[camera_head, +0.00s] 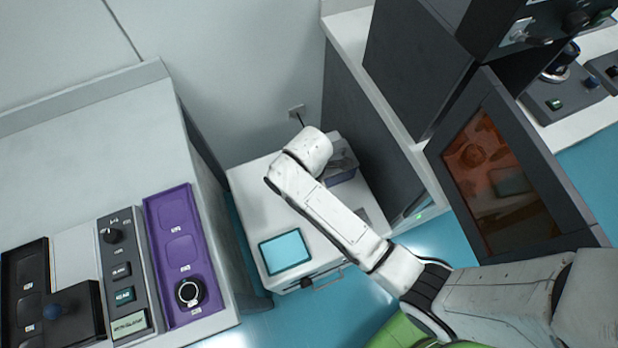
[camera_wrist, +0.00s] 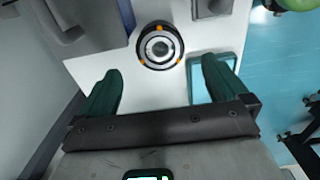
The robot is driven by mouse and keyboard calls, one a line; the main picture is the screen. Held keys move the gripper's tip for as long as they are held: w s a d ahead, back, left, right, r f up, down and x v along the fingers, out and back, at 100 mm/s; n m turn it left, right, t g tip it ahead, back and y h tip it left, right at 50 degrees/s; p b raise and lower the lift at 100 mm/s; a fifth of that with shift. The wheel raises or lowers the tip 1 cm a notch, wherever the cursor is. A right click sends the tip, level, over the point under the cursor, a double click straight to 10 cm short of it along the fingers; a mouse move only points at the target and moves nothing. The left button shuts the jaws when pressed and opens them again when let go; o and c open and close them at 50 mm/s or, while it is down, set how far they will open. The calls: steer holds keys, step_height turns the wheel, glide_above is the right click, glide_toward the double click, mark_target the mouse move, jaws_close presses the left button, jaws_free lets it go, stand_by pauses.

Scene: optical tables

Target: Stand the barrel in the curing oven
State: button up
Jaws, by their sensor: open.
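A round black-and-silver piece with orange marks around its rim, seemingly the barrel (camera_wrist: 160,46), stands on a white cabinet top in the wrist view. My gripper (camera_wrist: 161,74) is open, its two dark green fingers apart, with the barrel ahead of and between their tips, not held. In the head view my arm hides the barrel and the gripper's fingers. The dark box with an amber-windowed door (camera_head: 500,165) at the right looks like the curing oven. Its door appears to be swung out; the inside is not visible.
The low white cabinet (camera_head: 250,205) carries a light blue pad (camera_head: 284,251), also visible in the wrist view (camera_wrist: 200,92), and a grey-purple bin (camera_head: 343,172). The left bench (camera_head: 150,125) holds a purple tray (camera_head: 160,222) with a black round piece (camera_head: 189,292). A tall dark cabinet (camera_head: 350,110) stands close right.

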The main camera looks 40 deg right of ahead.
steer(key=s+d+r+m, duration=0.2)
steer(key=s+r+m, duration=0.2)
steer(key=s+m, duration=0.3)
steer(key=s+d+r+m+t, duration=0.1)
steer(key=s+d+r+m, duration=0.2)
steer(key=s+r+m, duration=0.2)
steer(key=s+m, duration=0.3)
steer(key=s, duration=0.1)
steer(key=shift+d, duration=0.3)
